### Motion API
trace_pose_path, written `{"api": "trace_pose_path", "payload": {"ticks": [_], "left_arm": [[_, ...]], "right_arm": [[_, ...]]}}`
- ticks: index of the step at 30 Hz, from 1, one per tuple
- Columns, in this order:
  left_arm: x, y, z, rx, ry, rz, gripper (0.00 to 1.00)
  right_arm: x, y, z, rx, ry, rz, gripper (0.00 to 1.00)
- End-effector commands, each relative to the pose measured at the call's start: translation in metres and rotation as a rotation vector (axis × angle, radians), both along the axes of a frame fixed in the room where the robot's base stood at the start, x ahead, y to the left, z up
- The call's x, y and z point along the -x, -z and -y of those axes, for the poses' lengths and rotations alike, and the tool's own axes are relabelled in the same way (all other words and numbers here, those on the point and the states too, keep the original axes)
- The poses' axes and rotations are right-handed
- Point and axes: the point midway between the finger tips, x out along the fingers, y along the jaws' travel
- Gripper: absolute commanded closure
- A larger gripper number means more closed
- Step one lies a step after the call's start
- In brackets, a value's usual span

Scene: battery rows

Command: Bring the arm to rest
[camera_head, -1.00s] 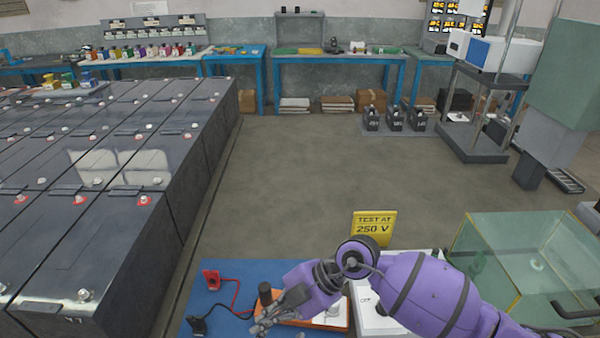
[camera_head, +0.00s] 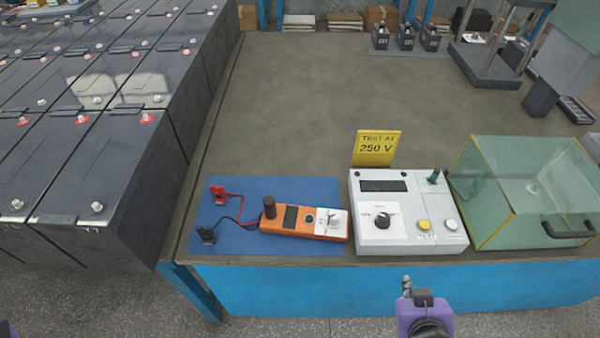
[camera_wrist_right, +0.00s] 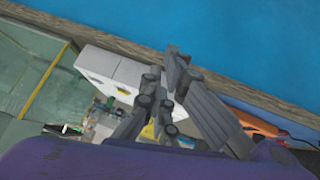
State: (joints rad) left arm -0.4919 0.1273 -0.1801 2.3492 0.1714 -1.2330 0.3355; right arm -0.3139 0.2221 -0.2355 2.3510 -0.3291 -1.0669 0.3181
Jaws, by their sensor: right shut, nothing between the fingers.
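My right gripper (camera_head: 407,284) is low in front of the workbench's blue front panel (camera_head: 400,290), below and apart from the white tester box. Its purple wrist shows at the bottom edge in the head view. In the right wrist view its grey fingers (camera_wrist_right: 165,95) are shut with nothing between them. My left gripper is out of view; only a small purple piece of mine shows at the lower left corner.
On the bench stand an orange handheld meter (camera_head: 303,222) with leads on a blue mat (camera_head: 318,188), a white tester box (camera_head: 408,240), a yellow "TEST AT 250 V" sign (camera_head: 377,148) and a glass box (camera_head: 490,215). Black battery blocks (camera_head: 95,180) fill the left.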

Motion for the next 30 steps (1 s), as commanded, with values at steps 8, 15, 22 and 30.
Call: {"api": "trace_pose_path", "payload": {"ticks": [8, 15, 22, 30], "left_arm": [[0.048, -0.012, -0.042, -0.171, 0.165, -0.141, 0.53], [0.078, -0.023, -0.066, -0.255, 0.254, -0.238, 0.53], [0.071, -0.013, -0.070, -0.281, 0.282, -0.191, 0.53], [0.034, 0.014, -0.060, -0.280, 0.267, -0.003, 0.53]], "right_arm": [[0.123, 0.035, 0.010, -0.054, 0.040, -0.398, 1.00], [0.197, 0.038, 0.004, -0.113, 0.025, -0.622, 1.00], [0.203, 0.051, -0.003, -0.145, -0.005, -0.614, 1.00], [0.166, 0.078, -0.013, -0.164, -0.037, -0.429, 1.00]]}}
